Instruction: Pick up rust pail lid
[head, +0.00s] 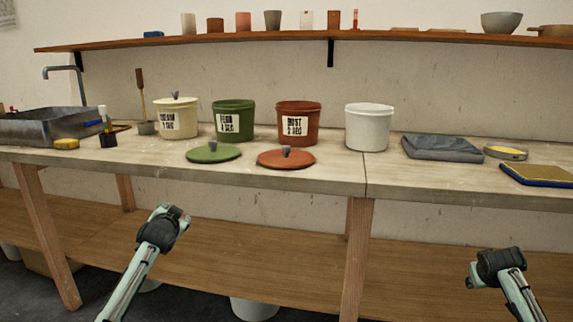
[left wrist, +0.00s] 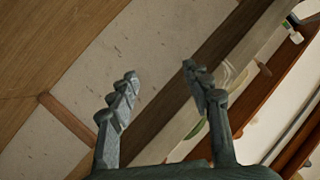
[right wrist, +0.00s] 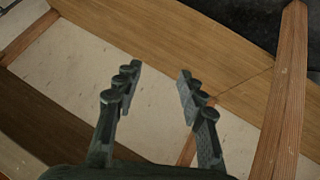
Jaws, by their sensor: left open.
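The rust pail lid (head: 286,159) is a flat reddish-brown disc with a grey knob, lying on the bench top near its front edge. The rust pail (head: 299,122), with a white label, stands open just behind it. My left gripper (head: 178,212) is in front of the bench, below and left of the lid; its jaws are open and empty in the left wrist view (left wrist: 160,72). My right gripper (head: 497,262) is far to the right, below the bench top; its jaws are open and empty in the right wrist view (right wrist: 158,72).
A green lid (head: 213,152) lies left of the rust lid, before a green pail (head: 233,120). A cream pail (head: 177,118) and a white pail (head: 369,127) stand nearby. Grey cloth (head: 443,147) lies right. The bench's front edge (head: 300,180) lies between my grippers and the lids.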

